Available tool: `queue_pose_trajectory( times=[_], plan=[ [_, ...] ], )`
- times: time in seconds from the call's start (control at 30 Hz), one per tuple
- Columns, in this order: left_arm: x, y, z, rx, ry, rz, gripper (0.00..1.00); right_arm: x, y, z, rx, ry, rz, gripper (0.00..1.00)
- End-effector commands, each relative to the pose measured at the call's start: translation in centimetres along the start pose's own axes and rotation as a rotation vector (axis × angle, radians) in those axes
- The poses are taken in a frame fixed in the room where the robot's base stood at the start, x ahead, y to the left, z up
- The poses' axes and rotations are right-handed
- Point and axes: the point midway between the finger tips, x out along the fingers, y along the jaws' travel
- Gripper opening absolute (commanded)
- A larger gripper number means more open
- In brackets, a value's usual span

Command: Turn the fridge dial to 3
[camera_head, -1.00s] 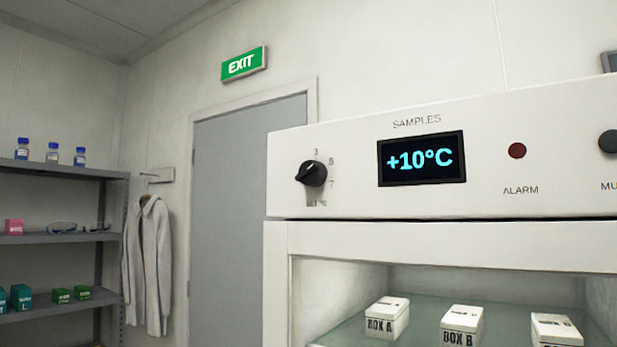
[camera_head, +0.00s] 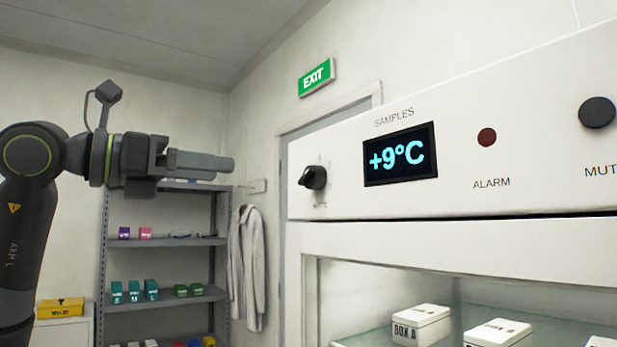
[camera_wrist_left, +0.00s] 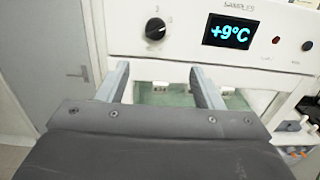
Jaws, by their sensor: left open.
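The black fridge dial (camera_head: 314,177) sits at the left of the white control panel. It also shows in the left wrist view (camera_wrist_left: 155,28), where its pale pointer mark tilts up and right. The numbers around it are too small to read surely. The display (camera_head: 400,154) reads +9°C. My left gripper (camera_head: 232,166) is raised to the left of the dial, apart from it, pointing right. In the left wrist view its two fingers (camera_wrist_left: 158,80) stand wide apart with nothing between them, below the dial. My right gripper is not in view.
A red alarm light (camera_head: 487,137) and a black mute knob (camera_head: 597,112) are further right on the panel. Below is the open fridge compartment with white boxes (camera_head: 421,324). A shelf rack (camera_head: 165,304) and a hanging coat (camera_head: 246,268) stand behind my left arm.

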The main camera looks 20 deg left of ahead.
Motion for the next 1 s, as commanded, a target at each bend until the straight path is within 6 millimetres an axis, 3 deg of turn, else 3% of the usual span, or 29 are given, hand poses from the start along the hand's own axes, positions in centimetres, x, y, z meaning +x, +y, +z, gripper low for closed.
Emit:
queue_pose_trajectory(
  times=[0.1,0.27,0.47,1.0],
  plan=[
    [-0.3,-0.2,0.5,0.021,-0.004,0.022,0.60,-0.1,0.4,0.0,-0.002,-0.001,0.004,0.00],
    [1.3,-0.2,0.6,0.019,-0.003,0.018,0.60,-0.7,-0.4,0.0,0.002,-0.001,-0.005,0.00],
    [4.9,-0.2,0.7,0.018,-0.002,0.015,0.60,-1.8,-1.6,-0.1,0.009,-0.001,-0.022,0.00],
    [14.6,0.0,0.7,0.016,-0.002,0.015,0.60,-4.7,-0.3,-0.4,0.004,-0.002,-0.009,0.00]
  ],
)
